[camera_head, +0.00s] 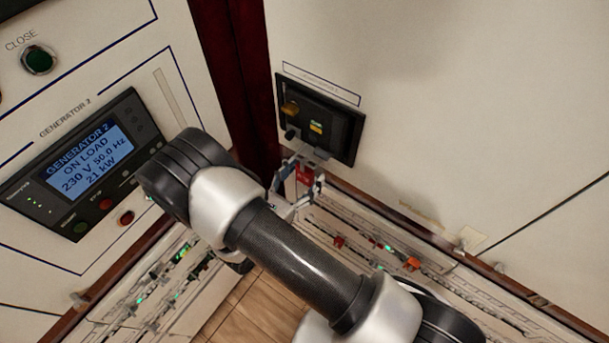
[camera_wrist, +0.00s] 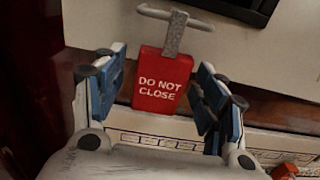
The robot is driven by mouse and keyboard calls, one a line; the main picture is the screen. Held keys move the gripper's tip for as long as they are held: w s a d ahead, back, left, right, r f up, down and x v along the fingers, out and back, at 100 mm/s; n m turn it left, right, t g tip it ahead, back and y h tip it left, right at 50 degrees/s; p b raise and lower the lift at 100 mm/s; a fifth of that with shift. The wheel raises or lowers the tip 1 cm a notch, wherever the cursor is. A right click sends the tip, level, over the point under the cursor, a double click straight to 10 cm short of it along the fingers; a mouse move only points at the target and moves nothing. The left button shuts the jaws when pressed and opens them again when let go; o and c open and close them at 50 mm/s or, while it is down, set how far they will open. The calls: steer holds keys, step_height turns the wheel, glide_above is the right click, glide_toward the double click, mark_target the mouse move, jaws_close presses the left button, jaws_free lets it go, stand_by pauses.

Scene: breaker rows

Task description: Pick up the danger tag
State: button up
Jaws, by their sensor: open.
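The danger tag (camera_wrist: 162,85) is a red plate with white "DO NOT CLOSE" lettering. It hangs by a grey strap from a grey bar (camera_wrist: 176,16) in the wrist view. In the head view the tag (camera_head: 304,174) shows small, just below a black breaker unit. My gripper (camera_wrist: 160,95) is open, with one blue-padded finger to the left of the tag and the other to its right. Gaps show between the tag and both fingers. In the head view my gripper (camera_head: 304,187) is at the tag, partly hidden by my arm.
The black breaker unit (camera_head: 340,137) is set in the pale panel above the tag. Low rows of breakers (camera_head: 375,249) run along the panel's foot. A generator control panel (camera_head: 36,214) stands at left, and a dark red post (camera_head: 232,75) is between the panels.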

steer(key=shift+w, duration=0.1)
steer(key=shift+c, duration=0.6)
steer(key=c, duration=1)
steer(key=shift+r, duration=0.1)
steer(key=shift+c, duration=0.2)
